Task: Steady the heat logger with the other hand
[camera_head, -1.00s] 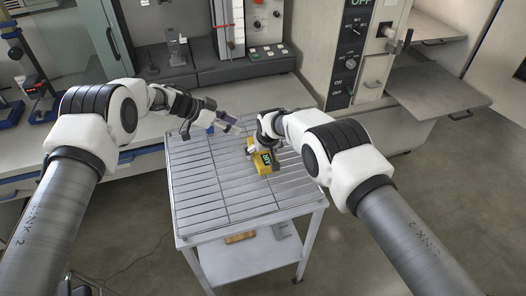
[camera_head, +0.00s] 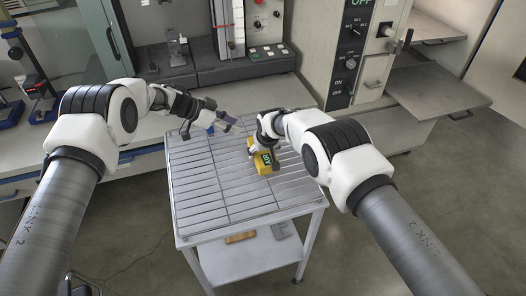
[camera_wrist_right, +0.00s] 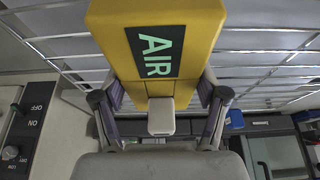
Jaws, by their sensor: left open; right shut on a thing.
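The heat logger is a yellow box (camera_head: 262,161) on the wire-rack top of the cart, with a dark display. In the right wrist view its yellow body (camera_wrist_right: 120,15) fills the top middle, and the display reads "AIR" in green. My right gripper (camera_head: 268,147) is shut on the logger, with one finger on each side of its narrower end in the right wrist view (camera_wrist_right: 163,103). My left gripper (camera_head: 225,121) is open, to the left of and farther back than the logger, apart from it, above the rack's far edge.
The cart's wire rack (camera_head: 205,190) is bare at the front and left. A small blue object (camera_head: 210,129) is by my left gripper. A wooden block (camera_head: 240,237) lies on the lower shelf. A bench with equipment and a control cabinet (camera_head: 310,45) stand behind.

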